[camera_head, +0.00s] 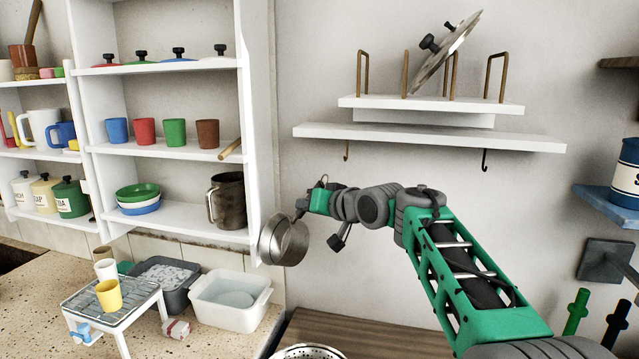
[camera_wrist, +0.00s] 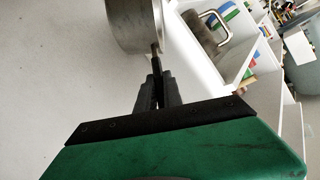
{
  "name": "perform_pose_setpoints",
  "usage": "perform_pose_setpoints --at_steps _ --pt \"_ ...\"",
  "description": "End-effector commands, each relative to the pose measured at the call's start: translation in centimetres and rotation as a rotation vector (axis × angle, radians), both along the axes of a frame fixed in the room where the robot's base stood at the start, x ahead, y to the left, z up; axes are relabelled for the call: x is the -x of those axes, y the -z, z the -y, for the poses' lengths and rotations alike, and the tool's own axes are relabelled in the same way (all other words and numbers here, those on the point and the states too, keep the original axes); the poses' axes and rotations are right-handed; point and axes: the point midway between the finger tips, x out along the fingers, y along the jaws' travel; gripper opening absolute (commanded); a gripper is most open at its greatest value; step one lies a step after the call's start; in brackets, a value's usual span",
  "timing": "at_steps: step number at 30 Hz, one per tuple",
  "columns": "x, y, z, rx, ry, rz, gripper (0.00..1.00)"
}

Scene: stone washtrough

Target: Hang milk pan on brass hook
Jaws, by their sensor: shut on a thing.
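The milk pan (camera_head: 285,241) is a small grey metal pan, held in the air just right of the white shelf unit's edge. My gripper (camera_head: 304,207) is shut on its handle; in the wrist view the two dark fingers (camera_wrist: 157,88) close on the handle's end and the pan's body (camera_wrist: 133,25) shows above them. The brass hook (camera_head: 346,151) hangs under the left part of the white wall shelf, above and to the right of the pan. A dark hook (camera_head: 485,160) hangs under the shelf's right part.
The wall shelf (camera_head: 430,135) carries a rack with a tilted lid (camera_head: 447,50). The shelf unit (camera_head: 246,130) with cups and a dark metal jug (camera_head: 227,200) stands close left of the pan. Below are a white basin (camera_head: 231,300) and a colander (camera_head: 308,352).

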Motion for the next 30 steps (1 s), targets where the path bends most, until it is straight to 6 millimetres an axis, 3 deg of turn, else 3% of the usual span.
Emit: perform_pose_setpoints --at_steps 1,5,12,30 --pt "-0.4 -1.5 0.3 0.039 -0.063 0.032 0.00" --pt "0.4 -3.4 1.0 0.133 -0.252 0.124 0.00" --pt "3.0 -4.0 3.0 0.205 -0.482 0.238 0.00" --pt "2.9 -4.5 3.4 0.206 -0.498 0.245 0.00"
